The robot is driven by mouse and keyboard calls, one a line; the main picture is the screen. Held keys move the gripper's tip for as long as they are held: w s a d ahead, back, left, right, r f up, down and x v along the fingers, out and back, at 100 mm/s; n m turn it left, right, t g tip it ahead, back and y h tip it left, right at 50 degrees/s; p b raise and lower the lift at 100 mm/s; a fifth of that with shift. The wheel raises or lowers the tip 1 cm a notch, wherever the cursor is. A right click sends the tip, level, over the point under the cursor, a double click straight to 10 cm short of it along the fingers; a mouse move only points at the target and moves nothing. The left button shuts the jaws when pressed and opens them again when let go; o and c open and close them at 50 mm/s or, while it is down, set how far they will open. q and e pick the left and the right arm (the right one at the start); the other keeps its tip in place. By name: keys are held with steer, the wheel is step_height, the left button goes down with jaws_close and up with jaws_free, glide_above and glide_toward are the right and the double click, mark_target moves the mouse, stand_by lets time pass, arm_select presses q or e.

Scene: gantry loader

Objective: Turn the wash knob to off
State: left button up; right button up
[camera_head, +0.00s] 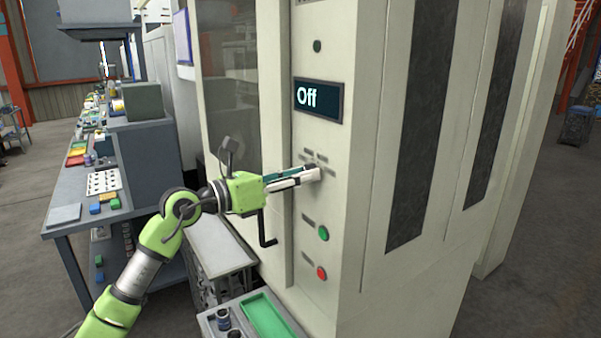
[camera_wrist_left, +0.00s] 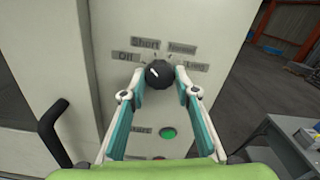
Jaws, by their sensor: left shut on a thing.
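The wash knob (camera_wrist_left: 159,74) is a round black knob with a white mark, on the machine's pale front panel. In the left wrist view its mark points to the upper left, toward the "Off" label. Labels "Short", "Normal" and "Long" stand around it. My left gripper (camera_wrist_left: 158,84) is shut on the knob, one finger on each side. In the head view my left gripper (camera_head: 318,173) reaches the panel and its fingers hide the knob. The display (camera_head: 319,100) above reads "Off". My right gripper is not in view.
Below the knob are a green button (camera_head: 323,233) and a red button (camera_head: 321,272). A black door handle (camera_wrist_left: 55,130) stands out left of the panel. A tray with a green bin (camera_head: 268,316) is low in front. A workbench (camera_head: 112,215) with parts stands at left.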

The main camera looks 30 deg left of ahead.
arm_select(q)
steer(key=shift+n+p, duration=1.2)
steer(key=shift+n, duration=0.9)
steer(key=o, duration=1.1)
steer(key=v, duration=1.2)
steer(key=shift+d, duration=0.1)
